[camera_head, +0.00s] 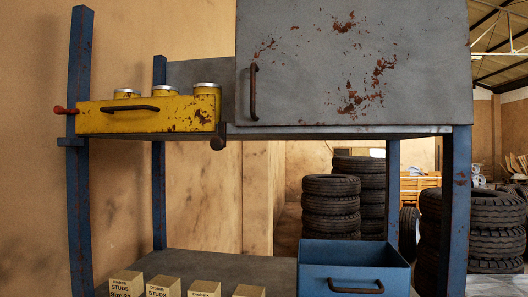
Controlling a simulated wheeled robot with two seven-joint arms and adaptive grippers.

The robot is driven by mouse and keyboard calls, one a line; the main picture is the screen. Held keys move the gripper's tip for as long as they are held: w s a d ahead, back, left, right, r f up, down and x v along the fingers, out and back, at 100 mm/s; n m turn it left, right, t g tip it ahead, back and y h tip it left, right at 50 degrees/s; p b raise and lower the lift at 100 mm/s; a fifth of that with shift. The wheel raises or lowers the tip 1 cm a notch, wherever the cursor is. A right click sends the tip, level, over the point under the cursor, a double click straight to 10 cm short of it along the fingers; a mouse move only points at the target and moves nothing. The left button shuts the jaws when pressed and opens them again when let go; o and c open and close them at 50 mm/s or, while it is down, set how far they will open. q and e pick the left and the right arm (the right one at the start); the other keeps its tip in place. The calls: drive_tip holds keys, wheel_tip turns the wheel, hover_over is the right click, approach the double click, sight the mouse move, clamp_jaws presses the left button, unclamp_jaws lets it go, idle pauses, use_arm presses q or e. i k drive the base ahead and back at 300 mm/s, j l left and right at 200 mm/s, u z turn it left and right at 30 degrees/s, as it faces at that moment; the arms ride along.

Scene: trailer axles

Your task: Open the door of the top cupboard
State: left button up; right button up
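The top cupboard's door (330,55) is a grey panel with rusty, peeling patches at the upper right of the shelf unit. It looks shut. A dark vertical bar handle (253,92) is on its left side. The cupboard's top edge is cut off by the frame. Neither of my grippers shows in the head view.
A yellow drawer (150,116) with lidded tins stands left of the door. A red knob (64,110) sticks out from the left post. Below are a blue bin (352,250) and several small boxes (163,286). Tyre stacks (330,207) stand behind. The gap between shelves is open.

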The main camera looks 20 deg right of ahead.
sight(298, 63)
drive_tip(key=z, duration=1.4)
